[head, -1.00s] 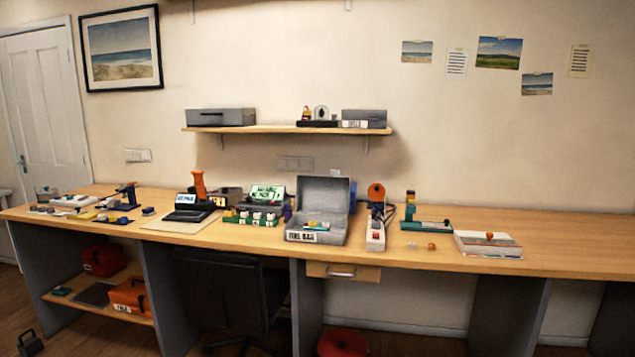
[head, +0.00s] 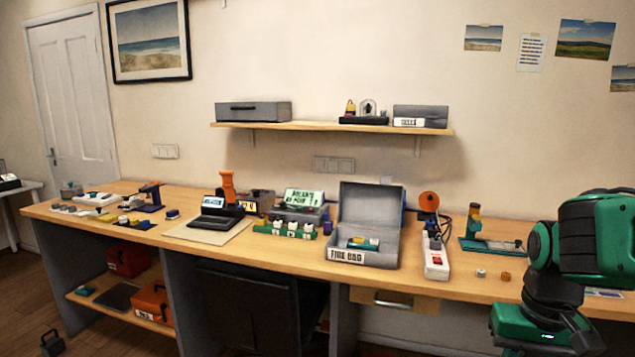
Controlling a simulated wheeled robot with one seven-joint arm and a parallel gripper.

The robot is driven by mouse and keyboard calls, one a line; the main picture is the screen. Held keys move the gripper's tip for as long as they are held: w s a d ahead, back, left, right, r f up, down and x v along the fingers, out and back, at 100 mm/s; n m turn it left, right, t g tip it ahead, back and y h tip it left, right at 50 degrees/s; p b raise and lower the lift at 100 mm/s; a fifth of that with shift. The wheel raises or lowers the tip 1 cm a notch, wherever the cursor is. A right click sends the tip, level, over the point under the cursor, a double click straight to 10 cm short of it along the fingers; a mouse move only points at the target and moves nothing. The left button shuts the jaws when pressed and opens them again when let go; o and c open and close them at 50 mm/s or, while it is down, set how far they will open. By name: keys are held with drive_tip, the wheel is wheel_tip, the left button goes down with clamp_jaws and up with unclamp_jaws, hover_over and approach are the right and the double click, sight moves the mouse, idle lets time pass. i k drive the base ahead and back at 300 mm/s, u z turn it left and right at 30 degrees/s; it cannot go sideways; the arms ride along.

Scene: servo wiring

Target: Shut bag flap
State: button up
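The fire bag is a grey box-shaped case (head: 385,258) on the bench, with a white label reading "FIRE BAG" on its front. Its flap (head: 370,205) stands up at the back, open and roughly upright. Small yellow, white and teal items (head: 363,243) lie inside. My green and black arm shows at the right edge, to the right of the bag and well apart from it. I cannot make out my gripper's fingers in this view.
A white power strip (head: 436,262) with an orange round-headed device stands just right of the bag. A wall shelf (head: 330,127) hangs above. Small parts lie on the bench right of the strip.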

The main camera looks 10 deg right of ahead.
sight(374, 205)
drive_tip(key=z, duration=0.05)
drive_tip(key=i, duration=1.25)
drive_tip(key=z, duration=0.45)
drive_tip(key=i, duration=0.5)
drive_tip(key=z, duration=0.1)
